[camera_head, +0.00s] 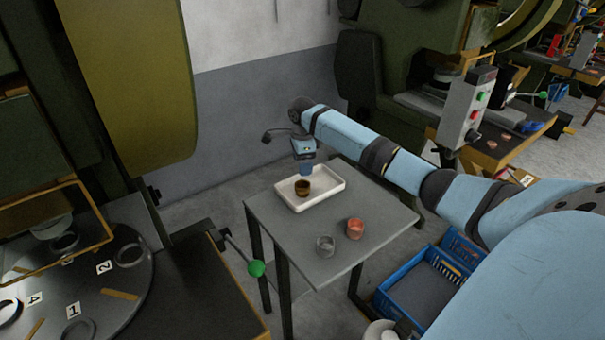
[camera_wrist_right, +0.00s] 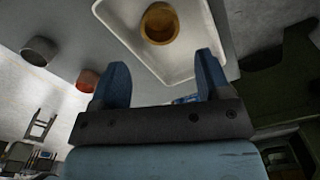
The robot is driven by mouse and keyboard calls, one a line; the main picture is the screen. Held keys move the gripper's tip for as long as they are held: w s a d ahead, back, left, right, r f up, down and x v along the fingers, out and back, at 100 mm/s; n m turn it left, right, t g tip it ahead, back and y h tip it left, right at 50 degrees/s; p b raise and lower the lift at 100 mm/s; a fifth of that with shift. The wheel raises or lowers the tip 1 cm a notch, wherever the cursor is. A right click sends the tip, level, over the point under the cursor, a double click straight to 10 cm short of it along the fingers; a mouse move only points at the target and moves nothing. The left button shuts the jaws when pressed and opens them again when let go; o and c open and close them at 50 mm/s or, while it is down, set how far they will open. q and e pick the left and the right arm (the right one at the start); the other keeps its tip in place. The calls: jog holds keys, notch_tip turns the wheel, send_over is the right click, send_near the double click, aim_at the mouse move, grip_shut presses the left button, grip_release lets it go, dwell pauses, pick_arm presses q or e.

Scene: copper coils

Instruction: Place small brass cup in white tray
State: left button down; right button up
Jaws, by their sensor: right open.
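The small brass cup (camera_head: 302,188) sits upright inside the white tray (camera_head: 325,200) on the small grey table. In the right wrist view the brass cup (camera_wrist_right: 160,23) lies beyond the fingertips, within the white tray (camera_wrist_right: 127,42). My right gripper (camera_head: 305,169) is above the tray, close to the cup. In the right wrist view my right gripper (camera_wrist_right: 162,75) has its two blue fingers spread wide, with nothing between them. The cup appears clear of the fingers. My left gripper is in neither view.
A grey cup (camera_head: 325,246) and a copper-coloured cup (camera_head: 355,229) stand on the grey table (camera_head: 290,238) in front of the tray. A blue crate (camera_head: 421,285) is on the floor to the right. A green-knobbed lever (camera_head: 256,268) sticks out near the table's left side.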

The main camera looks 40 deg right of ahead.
jog(key=shift+r, duration=1.85)
